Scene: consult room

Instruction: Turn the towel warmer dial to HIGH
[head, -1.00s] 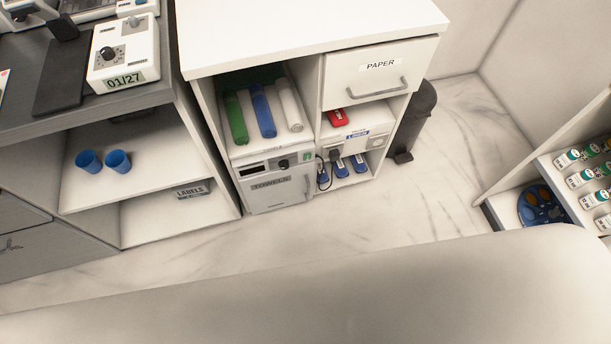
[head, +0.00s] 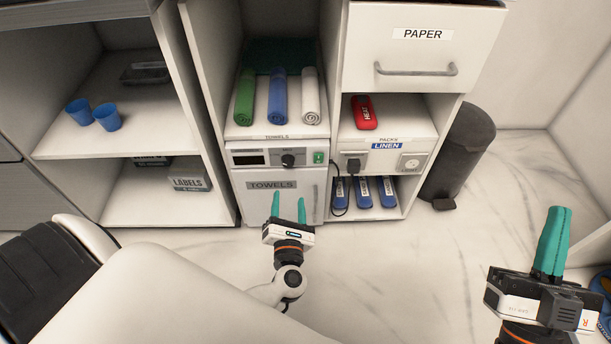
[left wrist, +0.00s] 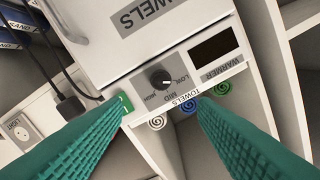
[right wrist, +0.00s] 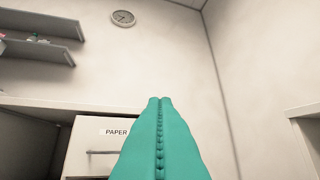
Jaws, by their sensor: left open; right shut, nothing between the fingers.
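The towel warmer (head: 262,206) is a white box with a TOWELS door, low in the cabinet. Its black dial (head: 288,160) sits between a dark display (head: 249,160) and a green switch (head: 319,157). In the left wrist view the dial (left wrist: 160,79) shows upside down with LOW, MID and HIGH marks; its white mark faces the LOW side, exact setting hard to tell. My left gripper (head: 288,203) is open and empty before the warmer door, below the dial; its fingers (left wrist: 163,103) flank the dial in the wrist view, apart from it. My right gripper (head: 556,212) is shut and empty at the right.
Rolled towels (head: 278,97) lie on the shelf above the warmer. A power strip (head: 385,163) with a plugged cord, a red HEAT pack (head: 364,112) and blue packs (head: 363,191) are to its right. A dark bin (head: 462,150) stands beside the cabinet. The marble floor in front is clear.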

